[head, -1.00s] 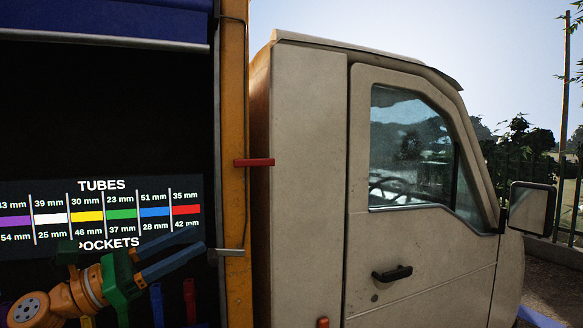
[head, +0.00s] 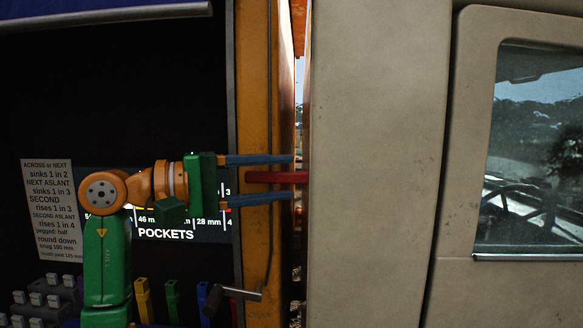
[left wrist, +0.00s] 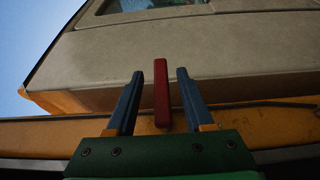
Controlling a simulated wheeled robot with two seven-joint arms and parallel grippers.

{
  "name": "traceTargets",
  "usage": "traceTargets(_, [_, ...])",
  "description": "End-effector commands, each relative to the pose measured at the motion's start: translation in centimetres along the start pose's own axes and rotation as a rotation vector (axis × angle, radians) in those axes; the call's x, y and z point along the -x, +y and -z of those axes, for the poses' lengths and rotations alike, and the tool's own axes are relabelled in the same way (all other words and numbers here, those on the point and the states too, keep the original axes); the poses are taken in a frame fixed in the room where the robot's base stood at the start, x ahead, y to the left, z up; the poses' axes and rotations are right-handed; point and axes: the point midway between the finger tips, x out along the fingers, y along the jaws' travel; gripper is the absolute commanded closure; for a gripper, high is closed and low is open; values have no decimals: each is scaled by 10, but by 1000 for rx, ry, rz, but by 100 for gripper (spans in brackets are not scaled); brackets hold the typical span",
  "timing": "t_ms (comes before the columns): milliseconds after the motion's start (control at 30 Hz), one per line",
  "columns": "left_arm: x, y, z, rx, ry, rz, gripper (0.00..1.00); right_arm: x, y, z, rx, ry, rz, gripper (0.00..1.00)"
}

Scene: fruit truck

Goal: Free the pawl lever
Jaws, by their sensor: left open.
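The pawl lever appears to be the red bar (head: 278,177) on the orange post (head: 254,100), sticking out level toward the truck cab. My left gripper (head: 294,178) is open, its blue fingers one above and one below the red bar in the head view. In the left wrist view the red bar (left wrist: 161,92) stands between the two fingers of the gripper (left wrist: 160,78), with a visible gap on each side. The inner end of the bar lies at the post. My right gripper is not in view.
The beige truck cab (head: 378,130) stands close to the right of the post, with a narrow gap between. A grey handle (head: 237,293) juts from the post below. A printed label board (head: 182,234) and coloured tubes (head: 143,298) are behind and below my arm.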

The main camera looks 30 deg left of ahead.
Motion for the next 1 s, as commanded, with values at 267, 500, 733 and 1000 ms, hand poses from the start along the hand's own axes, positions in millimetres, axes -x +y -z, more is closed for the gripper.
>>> traceTargets(267, [-19, 0, 0, 2, -1, 0, 48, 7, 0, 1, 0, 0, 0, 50])
traceTargets(500, [-19, 0, 0, 3, -1, 0, 83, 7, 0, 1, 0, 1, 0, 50])
traceTargets(733, [-19, 0, 0, 3, -1, 0, 100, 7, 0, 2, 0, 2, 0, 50])
traceTargets(1000, [-19, 0, 0, 3, -1, 1, 100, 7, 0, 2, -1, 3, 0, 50])
